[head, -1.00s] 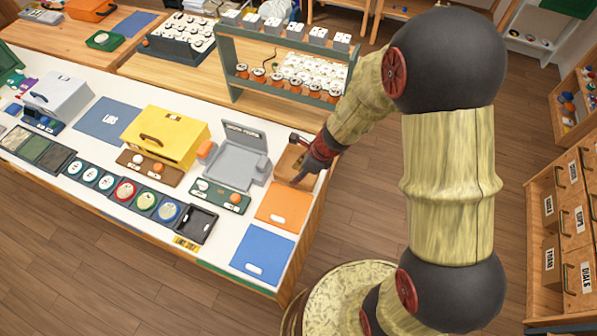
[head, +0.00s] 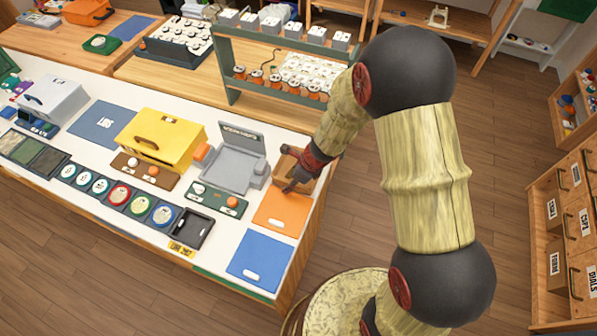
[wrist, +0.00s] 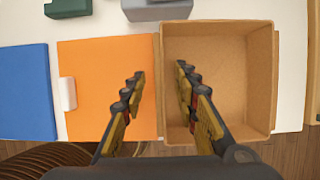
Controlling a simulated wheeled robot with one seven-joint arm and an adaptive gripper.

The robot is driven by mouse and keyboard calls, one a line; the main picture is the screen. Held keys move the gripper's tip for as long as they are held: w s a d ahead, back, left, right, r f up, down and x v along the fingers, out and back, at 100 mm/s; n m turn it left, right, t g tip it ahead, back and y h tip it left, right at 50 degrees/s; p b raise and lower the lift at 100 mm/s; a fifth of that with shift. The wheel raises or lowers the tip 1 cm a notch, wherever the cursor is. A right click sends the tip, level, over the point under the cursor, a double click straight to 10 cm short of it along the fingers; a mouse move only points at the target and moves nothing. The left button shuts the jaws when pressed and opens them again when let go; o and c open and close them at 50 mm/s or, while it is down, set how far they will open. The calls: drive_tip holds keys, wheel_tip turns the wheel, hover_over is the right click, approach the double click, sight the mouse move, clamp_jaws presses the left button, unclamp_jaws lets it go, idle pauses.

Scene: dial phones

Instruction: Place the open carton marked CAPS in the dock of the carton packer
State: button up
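An open brown carton (wrist: 228,75) stands beside the orange panel in the wrist view. In the head view the carton (head: 289,162) is partly hidden behind my gripper. No CAPS marking is readable on it. My gripper (wrist: 160,82) is open, with the carton's left wall between its fingers in the wrist view. One finger is over the orange panel and the other over the carton's inside. Contact with the wall cannot be told. In the head view my gripper (head: 293,184) is at the carton's near side. The grey carton packer (head: 232,168) stands left of the carton with its labelled lid raised.
An orange panel (head: 281,213) and a blue panel (head: 258,260) lie at the counter's right end. A green control board (head: 217,201) sits before the packer, and a yellow case (head: 160,138) stands to its left.

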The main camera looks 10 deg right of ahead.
drive_tip(key=shift+c, duration=0.7)
clamp_jaws()
